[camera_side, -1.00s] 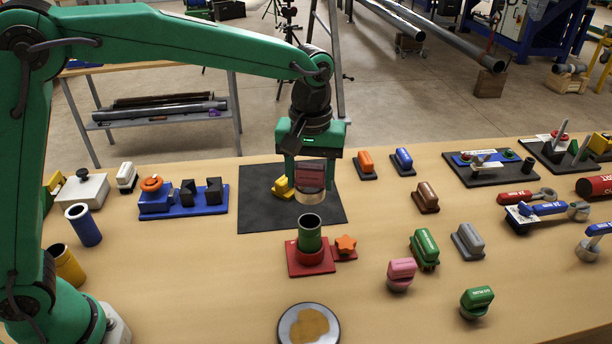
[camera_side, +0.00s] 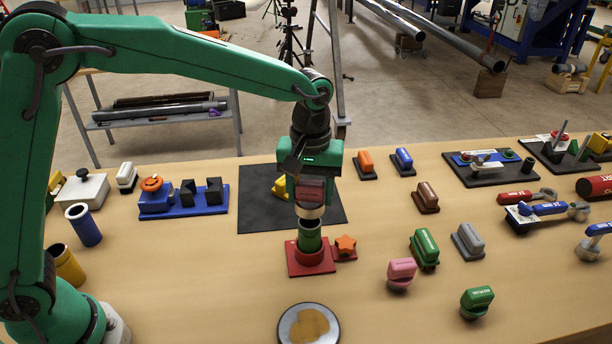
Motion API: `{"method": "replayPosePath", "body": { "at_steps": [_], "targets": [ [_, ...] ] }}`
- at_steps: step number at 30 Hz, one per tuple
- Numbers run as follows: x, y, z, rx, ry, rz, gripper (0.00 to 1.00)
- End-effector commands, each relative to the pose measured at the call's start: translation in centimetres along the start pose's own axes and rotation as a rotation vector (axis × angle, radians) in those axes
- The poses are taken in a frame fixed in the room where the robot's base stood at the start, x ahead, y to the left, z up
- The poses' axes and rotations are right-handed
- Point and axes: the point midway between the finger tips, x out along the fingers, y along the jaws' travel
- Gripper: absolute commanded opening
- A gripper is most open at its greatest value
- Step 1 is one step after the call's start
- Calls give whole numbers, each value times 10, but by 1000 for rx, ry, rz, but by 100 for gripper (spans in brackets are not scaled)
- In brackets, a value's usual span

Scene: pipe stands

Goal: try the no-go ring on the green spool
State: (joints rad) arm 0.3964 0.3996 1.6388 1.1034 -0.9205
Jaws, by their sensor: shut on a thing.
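The green spool (camera_side: 309,243) stands upright in a red clamp stand (camera_side: 311,266) with an orange star knob (camera_side: 345,243) on its right. My gripper (camera_side: 310,194) points down right above the spool. It is shut on a dark red handle block with a pale ring (camera_side: 309,211) at its underside, which I take for the no-go ring. The ring is roughly in line with the spool and very close to its top end. I cannot tell whether they touch. The ring's opening is hidden from this side.
A black mat (camera_side: 255,205) with a yellow piece (camera_side: 280,189) lies behind the stand. Handled gauges, such as the pink (camera_side: 401,272) and brown (camera_side: 426,195) ones, stand to the right. A blue fixture (camera_side: 183,201) and a blue tube (camera_side: 84,226) are left. A round dish (camera_side: 284,326) is in front.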

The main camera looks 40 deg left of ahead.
Motion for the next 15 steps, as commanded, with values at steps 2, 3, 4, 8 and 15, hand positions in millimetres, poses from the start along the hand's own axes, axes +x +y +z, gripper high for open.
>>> {"method": "replayPosePath", "body": {
  "at_steps": [2,3,4,8,15],
  "targets": [
    [6,0,0,0,0,-1,26],
    [8,0,0,0,-1,-1,26],
    [10,0,0,0,-1,-2,26],
    [17,0,0,0,0,0,26],
    [27,0,0,0,0,0,26]
  ]
}}
